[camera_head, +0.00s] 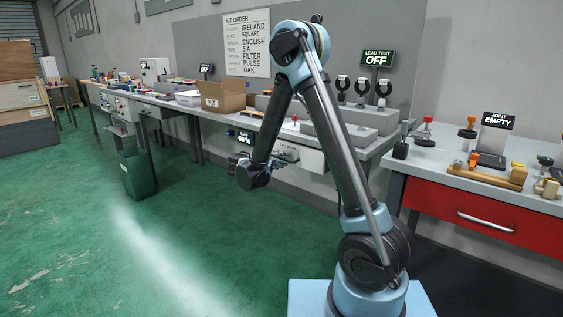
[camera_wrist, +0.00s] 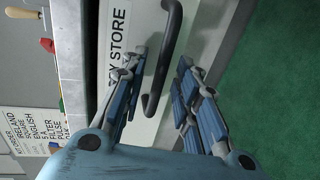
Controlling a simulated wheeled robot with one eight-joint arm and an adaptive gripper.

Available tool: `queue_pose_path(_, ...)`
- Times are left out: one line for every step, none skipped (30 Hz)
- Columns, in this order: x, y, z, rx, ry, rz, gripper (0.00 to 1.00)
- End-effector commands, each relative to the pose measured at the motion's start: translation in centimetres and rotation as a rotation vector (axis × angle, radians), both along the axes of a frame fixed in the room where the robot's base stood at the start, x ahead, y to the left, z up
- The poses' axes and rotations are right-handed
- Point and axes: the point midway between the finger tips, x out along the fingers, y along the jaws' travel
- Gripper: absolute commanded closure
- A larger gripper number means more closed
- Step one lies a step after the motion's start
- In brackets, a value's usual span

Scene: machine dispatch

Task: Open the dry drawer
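The dry drawer has a white front (camera_wrist: 185,62) with a printed label, partly hidden, ending in "STORE". Its dark bar handle (camera_wrist: 166,62) stands out from the front. In the wrist view my gripper (camera_wrist: 160,75) is open, with one finger on each side of the handle and a gap visible to the right finger. I cannot tell whether either finger touches the handle. In the head view the white drawer front (camera_head: 309,158) is under the long bench, and my gripper (camera_head: 284,158) is in front of it, small and partly merged with the dark handle area. The drawer looks shut.
The bench (camera_head: 372,151) above carries a cardboard box (camera_head: 222,97) and grey blocks. A green bin (camera_head: 138,172) stands on the floor to the left. A red drawer (camera_head: 480,214) is in the right bench. The green floor before the drawer is clear.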

Motion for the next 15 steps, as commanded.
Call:
queue_pose_path(0.33,-0.31,-0.09,0.0,0.0,-0.001,0.71)
queue_pose_path(0.48,-0.42,-0.12,0.001,0.0,-0.001,0.71)
queue_pose_path(0.63,-0.54,-0.16,0.0,0.0,0.0,0.71)
queue_pose_path(0.72,-0.6,-0.19,0.0,0.0,0.0,0.71)
queue_pose_path(0.78,-0.64,-0.2,0.0,0.0,0.0,0.71)
queue_pose_path(0.84,-0.68,-0.23,0.0,0.0,0.0,0.71)
queue_pose_path(0.86,-0.69,-0.23,0.0,0.0,0.0,0.71)
queue_pose_path(0.87,-0.7,-0.24,0.0,0.0,0.0,0.71)
queue_pose_path(0.88,-0.71,-0.24,0.0,0.0,0.0,0.71)
queue_pose_path(0.88,-0.71,-0.24,0.0,0.0,0.0,0.71)
queue_pose_path(0.88,-0.71,-0.24,0.0,0.0,0.0,0.71)
queue_pose_path(0.87,-0.7,-0.24,0.0,0.0,0.0,0.71)
queue_pose_path(0.87,-0.7,-0.24,0.0,0.0,0.0,0.71)
queue_pose_path(0.87,-0.7,-0.24,0.0,0.0,0.0,0.71)
queue_pose_path(0.87,-0.7,-0.24,0.0,0.0,0.0,0.8)
